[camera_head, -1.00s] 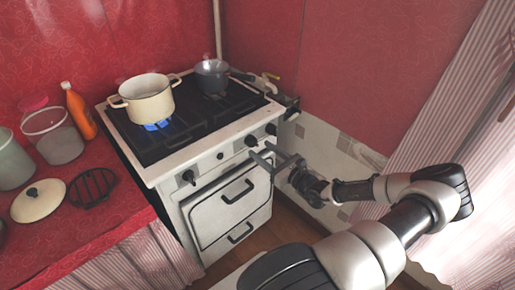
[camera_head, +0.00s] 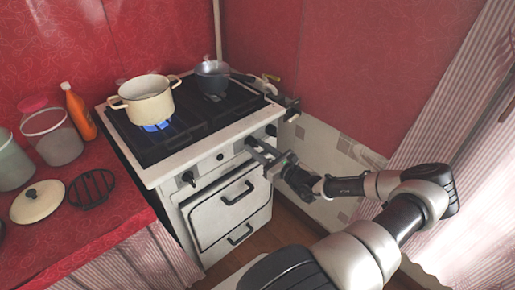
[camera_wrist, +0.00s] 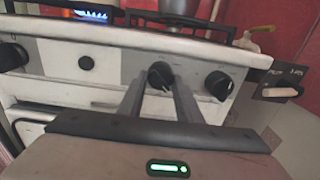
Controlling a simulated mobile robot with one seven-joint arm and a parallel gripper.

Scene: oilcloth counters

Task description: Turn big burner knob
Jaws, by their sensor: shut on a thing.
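The white stove (camera_head: 222,192) has black knobs along its front panel. My gripper (camera_head: 253,146) reaches in from the right to the panel. In the wrist view its two fingers (camera_wrist: 159,80) stand on either side of a black knob (camera_wrist: 160,72) and are shut on it. This knob is the second from the right; a marking for the big burner cannot be read. Another knob (camera_wrist: 219,84) is just to its right, and a far-left knob (camera_head: 188,177) shows in the head view. A round black button (camera_wrist: 86,63) lies left of the gripped knob.
A cream pot (camera_head: 148,104) stands over a lit blue flame (camera_head: 156,126). A dark pan (camera_head: 212,76) stands at the back right. The oven handle (camera_head: 237,192) projects below my gripper. A red counter (camera_head: 112,213) with kitchenware is at left.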

